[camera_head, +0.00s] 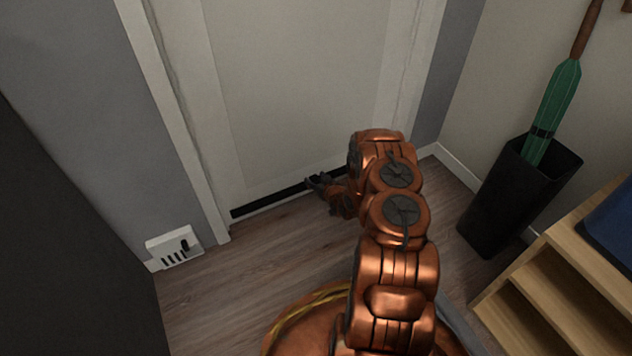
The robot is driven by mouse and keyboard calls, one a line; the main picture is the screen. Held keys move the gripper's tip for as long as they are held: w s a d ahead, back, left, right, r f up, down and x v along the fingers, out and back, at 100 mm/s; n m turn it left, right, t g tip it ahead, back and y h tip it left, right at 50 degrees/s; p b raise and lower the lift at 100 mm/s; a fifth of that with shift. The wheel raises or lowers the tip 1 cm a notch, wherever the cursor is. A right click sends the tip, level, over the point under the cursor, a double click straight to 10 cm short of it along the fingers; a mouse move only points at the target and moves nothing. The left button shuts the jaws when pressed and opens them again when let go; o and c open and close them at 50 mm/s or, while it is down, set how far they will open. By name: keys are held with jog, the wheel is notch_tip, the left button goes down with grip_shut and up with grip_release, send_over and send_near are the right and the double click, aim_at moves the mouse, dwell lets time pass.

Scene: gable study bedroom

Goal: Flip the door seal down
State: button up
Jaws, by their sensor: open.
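The door (290,90) is a pale panel in a white frame, and it looks closed. The door seal (268,199) is a black strip along the door's bottom edge, just above a light line at the floor. My gripper (318,181) is low at the door's foot, open, with its dark fingers at or very close to the strip. I cannot tell whether they touch it. My copper arm hides the right part of the strip.
A white wall vent (173,246) is at the lower left. A black bin (520,190) with a green umbrella (553,105) stands at the right, beside a wooden shelf unit (560,280). A dark tall surface (70,220) fills the left edge. Wooden floor (250,265) is clear before the door.

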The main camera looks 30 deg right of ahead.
jog(key=shift+w, duration=0.1)
jog(key=shift+c, duration=0.2)
grip_shut()
dwell(0.5)
